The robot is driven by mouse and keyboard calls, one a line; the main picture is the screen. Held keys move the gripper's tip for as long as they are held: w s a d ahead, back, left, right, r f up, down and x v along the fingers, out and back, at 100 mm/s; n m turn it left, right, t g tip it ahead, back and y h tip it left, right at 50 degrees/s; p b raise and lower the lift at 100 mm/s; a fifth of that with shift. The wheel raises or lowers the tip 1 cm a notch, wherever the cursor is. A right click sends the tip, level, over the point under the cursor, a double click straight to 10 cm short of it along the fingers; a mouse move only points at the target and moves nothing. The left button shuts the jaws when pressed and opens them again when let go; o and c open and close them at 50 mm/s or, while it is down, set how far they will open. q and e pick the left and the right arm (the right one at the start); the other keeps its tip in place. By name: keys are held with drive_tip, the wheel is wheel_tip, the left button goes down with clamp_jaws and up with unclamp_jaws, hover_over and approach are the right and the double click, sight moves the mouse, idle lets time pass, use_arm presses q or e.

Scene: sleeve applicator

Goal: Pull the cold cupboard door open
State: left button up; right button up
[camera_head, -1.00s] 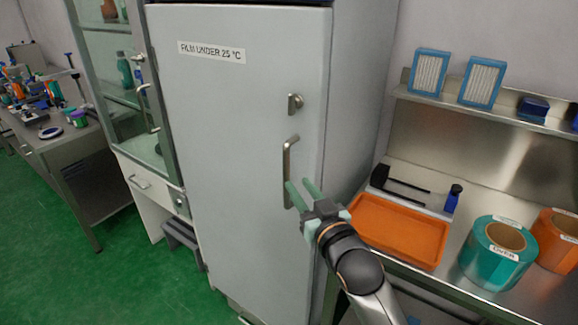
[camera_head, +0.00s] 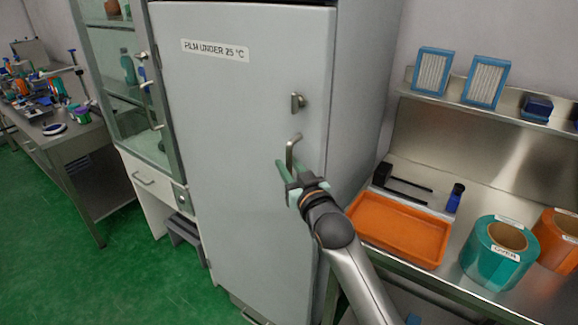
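The cold cupboard door (camera_head: 235,120) is a tall pale grey panel with a label reading "FILM UNDER 25 °C". It looks shut. Its metal bar handle (camera_head: 296,142) stands upright near the right edge; the lower part is hidden by my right gripper. My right gripper (camera_head: 289,167) is at the handle, with one green finger showing just left of the bar. The other finger is hard to make out near the bar. The fingers look spread, and I cannot tell whether they touch the handle. My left gripper is not in view.
A steel bench on the right holds an orange tray (camera_head: 400,230) and a teal roll (camera_head: 497,252). A glass-fronted cabinet (camera_head: 125,70) stands left of the cupboard. The green floor (camera_head: 75,275) at front left is clear.

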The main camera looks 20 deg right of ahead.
clamp_jaws()
idle(1.2)
